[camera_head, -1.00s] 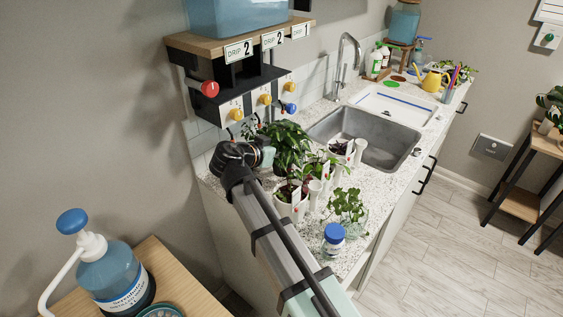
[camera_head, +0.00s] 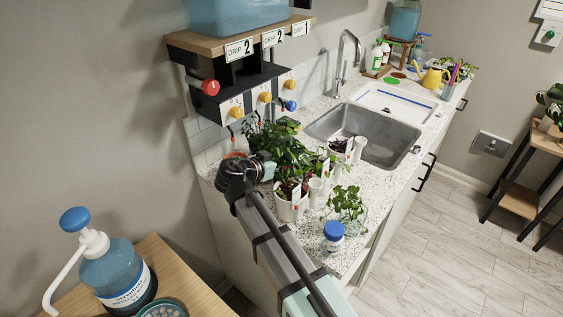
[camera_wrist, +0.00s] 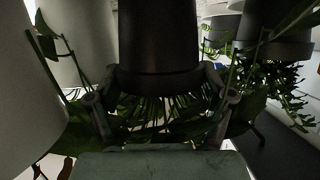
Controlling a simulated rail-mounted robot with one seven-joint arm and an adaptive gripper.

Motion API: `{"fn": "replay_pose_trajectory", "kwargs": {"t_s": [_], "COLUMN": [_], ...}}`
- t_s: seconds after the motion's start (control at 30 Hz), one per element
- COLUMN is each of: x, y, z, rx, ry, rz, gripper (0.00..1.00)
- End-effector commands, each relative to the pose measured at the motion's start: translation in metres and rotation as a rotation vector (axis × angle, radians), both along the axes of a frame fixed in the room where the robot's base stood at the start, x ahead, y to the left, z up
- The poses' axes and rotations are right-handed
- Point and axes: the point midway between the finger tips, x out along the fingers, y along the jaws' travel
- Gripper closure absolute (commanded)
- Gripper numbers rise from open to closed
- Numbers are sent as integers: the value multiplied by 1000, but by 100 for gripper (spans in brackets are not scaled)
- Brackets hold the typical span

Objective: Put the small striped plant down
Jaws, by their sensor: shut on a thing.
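My gripper (camera_head: 262,167) is low among the potted plants at the near left end of the counter. In the wrist view, its fingers (camera_wrist: 161,103) are shut around a dark pot (camera_wrist: 158,40), just by its rim. Thin, narrow leaves (camera_wrist: 150,108) hang below the rim in that picture, which seems upside down. Their stripes are too dark to make out. In the head view I cannot pick the held plant out from the foliage around the gripper. Whether its pot touches the counter is hidden.
A bushy green plant (camera_head: 282,145) and white pots (camera_head: 288,208) crowd the gripper's right side. A blue-capped jar (camera_head: 333,236) stands near the front edge. An orange-brown rim (camera_head: 236,155) shows behind the wrist. The drip shelf (camera_head: 240,95) overhangs the back. The sink (camera_head: 365,135) lies beyond.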

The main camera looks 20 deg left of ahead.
Motion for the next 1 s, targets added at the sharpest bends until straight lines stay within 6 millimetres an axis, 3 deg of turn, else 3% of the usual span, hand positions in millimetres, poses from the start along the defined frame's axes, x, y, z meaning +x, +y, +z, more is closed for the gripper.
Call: {"fn": "replay_pose_trajectory", "kwargs": {"t_s": [0.07,0.1,0.13,0.6,1.0], "x": [0,0,0,0,-60], "y": [0,0,0,0,24], "z": [-3,-2,-1,3,25], "rx": [0,0,0,0,1], "ry": [0,0,0,0,-1], "rz": [0,0,0,0,4], "gripper": [68,6,0,0,0]}}
